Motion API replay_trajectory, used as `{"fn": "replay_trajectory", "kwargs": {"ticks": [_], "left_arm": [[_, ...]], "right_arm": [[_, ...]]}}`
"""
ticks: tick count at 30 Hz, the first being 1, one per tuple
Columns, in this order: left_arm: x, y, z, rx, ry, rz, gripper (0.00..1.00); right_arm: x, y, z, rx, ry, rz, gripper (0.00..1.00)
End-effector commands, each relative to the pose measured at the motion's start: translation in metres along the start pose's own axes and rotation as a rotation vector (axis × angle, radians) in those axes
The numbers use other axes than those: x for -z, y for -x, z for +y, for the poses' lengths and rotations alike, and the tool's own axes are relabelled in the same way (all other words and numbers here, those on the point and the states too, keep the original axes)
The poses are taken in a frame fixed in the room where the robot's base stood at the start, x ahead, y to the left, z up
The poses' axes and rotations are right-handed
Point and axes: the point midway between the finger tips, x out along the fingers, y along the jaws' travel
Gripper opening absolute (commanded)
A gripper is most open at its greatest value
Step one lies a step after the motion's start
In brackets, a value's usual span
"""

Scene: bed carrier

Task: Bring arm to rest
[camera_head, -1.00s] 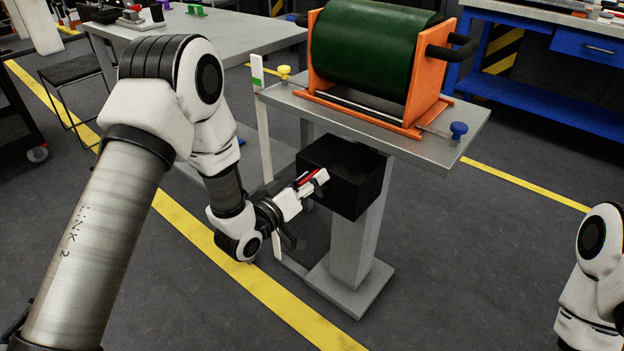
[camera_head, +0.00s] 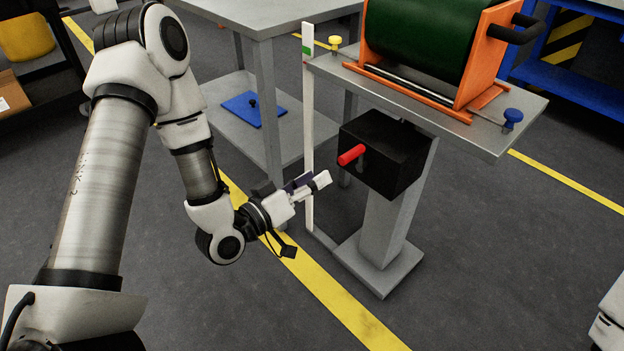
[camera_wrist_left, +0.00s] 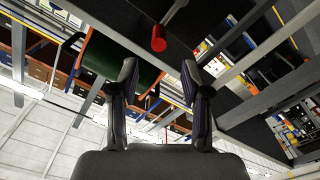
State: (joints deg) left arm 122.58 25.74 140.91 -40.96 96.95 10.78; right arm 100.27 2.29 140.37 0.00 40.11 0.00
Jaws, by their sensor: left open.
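My left arm comes in from the left, and its gripper (camera_head: 318,184) is open and empty. The gripper is below and to the left of a red handle (camera_head: 351,155) and apart from it. The handle sticks out of a black box (camera_head: 388,158) on the stand's column. In the left wrist view the two fingers (camera_wrist_left: 158,75) are spread with nothing between them. The red handle (camera_wrist_left: 159,38) shows beyond them. A bit of my right arm (camera_head: 611,312) shows at the lower right; its gripper is not in view.
The grey stand top (camera_head: 490,135) carries an orange frame (camera_head: 485,60) with a green roller (camera_head: 425,35). A white upright strip (camera_head: 308,130) stands close behind my left gripper. A grey table (camera_head: 265,15) with a blue plate (camera_head: 254,108) on its shelf is behind. Floor in front is clear.

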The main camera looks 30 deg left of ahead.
Motion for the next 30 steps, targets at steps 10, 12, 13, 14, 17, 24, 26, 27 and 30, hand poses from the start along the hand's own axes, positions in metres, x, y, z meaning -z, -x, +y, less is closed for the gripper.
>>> {"fn": "replay_trajectory", "kwargs": {"ticks": [10,12,13,14,17,24,26,27,30], "left_arm": [[0.0,0.0,0.0,0.0,0.0,-0.001,0.47],[-0.001,0.0,-0.001,0.001,0.001,-0.002,0.47],[-0.003,0.001,-0.002,0.004,0.002,-0.007,0.47],[-0.009,0.002,-0.003,0.008,0.004,-0.018,0.47],[-0.048,0.008,-0.005,0.014,0.001,-0.114,0.47],[-0.209,0.076,-0.057,0.293,-0.114,-0.665,0.47],[-0.236,0.102,-0.07,0.372,-0.143,-0.801,0.47],[-0.25,0.12,-0.078,0.424,-0.161,-0.886,0.47],[-0.274,0.168,-0.094,0.558,-0.192,-1.092,0.47]], "right_arm": [[0.0,0.0,0.0,0.0,0.0,0.0,0.4],[0.0,0.0,0.0,0.0,0.0,0.0,0.4],[0.0,0.0,0.0,0.0,0.0,0.0,0.4],[0.0,0.0,0.0,0.0,0.0,0.0,0.4],[0.0,0.0,0.0,0.0,0.0,0.0,0.4],[0.0,0.0,0.0,0.0,0.0,0.0,0.4],[0.0,0.0,0.0,0.0,0.0,0.0,0.4],[0.0,0.0,0.0,0.0,0.0,0.0,0.4],[0.0,0.0,0.0,0.0,0.0,0.0,0.4]]}}
